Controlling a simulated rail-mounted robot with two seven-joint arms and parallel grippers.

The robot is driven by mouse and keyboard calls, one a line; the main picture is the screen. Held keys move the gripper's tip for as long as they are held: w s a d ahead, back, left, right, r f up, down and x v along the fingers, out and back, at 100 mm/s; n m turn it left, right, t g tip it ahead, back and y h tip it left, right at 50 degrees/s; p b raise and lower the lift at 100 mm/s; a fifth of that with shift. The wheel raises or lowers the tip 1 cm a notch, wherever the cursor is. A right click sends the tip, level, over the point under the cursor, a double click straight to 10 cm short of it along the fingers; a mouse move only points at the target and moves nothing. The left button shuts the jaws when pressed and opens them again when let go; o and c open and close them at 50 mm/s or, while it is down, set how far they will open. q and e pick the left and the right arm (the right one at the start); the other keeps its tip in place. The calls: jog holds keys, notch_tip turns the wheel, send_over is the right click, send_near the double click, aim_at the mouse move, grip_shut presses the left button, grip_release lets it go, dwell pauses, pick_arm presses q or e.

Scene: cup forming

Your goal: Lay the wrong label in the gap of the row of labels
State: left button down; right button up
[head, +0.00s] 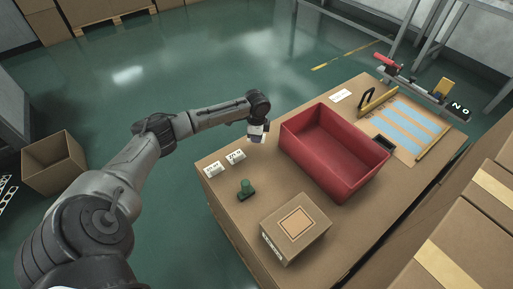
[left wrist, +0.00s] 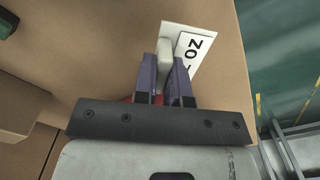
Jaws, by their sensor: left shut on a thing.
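My left gripper (head: 257,139) is low over the left rear edge of the table, just right of two white labels. The left label (head: 213,168) and right label (head: 236,157) lie side by side, with dark print too small to read. In the left wrist view, the fingers (left wrist: 167,90) are shut on a pale upright grip on a white label (left wrist: 200,38). This held label shows black print, partly hidden by a finger. I cannot tell whether it touches the table. Another white label (head: 341,95) lies behind the red bin. My right gripper is not in view.
The red bin (head: 352,178) stands mid-table. A green stamp-like thing (head: 246,190) and closed cardboard box (head: 296,228) are in front of the labels. A blue-striped sheet (head: 397,128) with yellow bars lies at right. Stacked cartons (head: 458,262) stand at lower right.

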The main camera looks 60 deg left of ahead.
aim_at(257, 149)
pick_arm(q)
notch_tip(257, 149, down, 5)
jog(key=b, duration=0.2)
jog(key=shift+b, duration=0.35)
jog(key=shift+r, duration=0.15)
jog(key=c, duration=1.2)
grip_release()
jog(key=shift+f, duration=0.2)
jog(key=shift+r, duration=0.3)
notch_tip(257, 149, up, 10)
jog(key=p, duration=0.6)
jog(key=shift+w, duration=0.1)
jog(key=shift+r+p, duration=0.5)
jog(key=shift+r, duration=0.4)
